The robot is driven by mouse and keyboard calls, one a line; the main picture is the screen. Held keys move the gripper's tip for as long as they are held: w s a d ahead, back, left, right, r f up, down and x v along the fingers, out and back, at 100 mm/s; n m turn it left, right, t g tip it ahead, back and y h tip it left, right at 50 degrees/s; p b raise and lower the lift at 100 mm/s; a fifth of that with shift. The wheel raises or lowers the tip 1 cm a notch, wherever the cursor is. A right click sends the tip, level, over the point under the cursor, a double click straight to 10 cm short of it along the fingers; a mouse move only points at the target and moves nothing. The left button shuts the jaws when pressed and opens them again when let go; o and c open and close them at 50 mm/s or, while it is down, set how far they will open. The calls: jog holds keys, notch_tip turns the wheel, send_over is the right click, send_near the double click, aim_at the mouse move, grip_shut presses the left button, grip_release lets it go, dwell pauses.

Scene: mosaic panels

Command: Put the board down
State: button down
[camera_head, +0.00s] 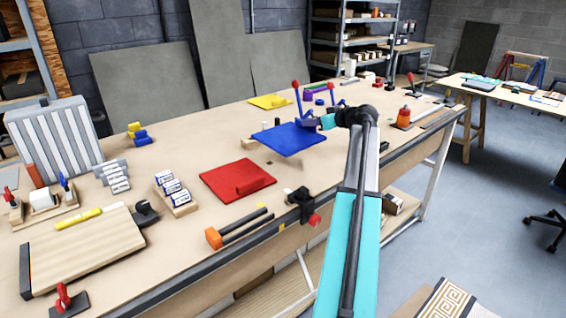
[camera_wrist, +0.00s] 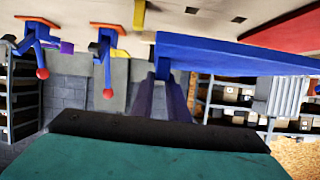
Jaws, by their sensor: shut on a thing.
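A flat blue board (camera_head: 288,139) is in my gripper (camera_head: 323,123), which grips it at its right edge. The board looks roughly level and appears to be just above the workbench (camera_head: 330,165), though the gap is hard to judge. In the wrist view, which is upside down, the blue board (camera_wrist: 235,55) stretches right from my gripper (camera_wrist: 163,78), with bench surface beyond it. A yellow board (camera_head: 270,101) lies farther back.
Blue clamps with red knobs (camera_head: 297,98) stand right behind the blue board. A rack of labelled blocks (camera_head: 175,194), an orange-headed hammer (camera_head: 214,238) and a wooden board (camera_head: 85,250) occupy the near left. Bare bench shows left of the blue board.

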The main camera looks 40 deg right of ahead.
aim_at(310, 136)
jog(key=shift+f+p, duration=0.6)
jog(key=shift+f, duration=2.35)
jog(key=shift+f, duration=0.1)
jog(key=shift+f+p, duration=0.4)
jog(key=shift+f, duration=1.35)
jog(key=shift+f, duration=0.1)
jog(key=c, duration=1.7)
grip_release()
jog(key=b+v, duration=0.2)
jog(key=v, duration=1)
jog(key=shift+o, duration=0.3)
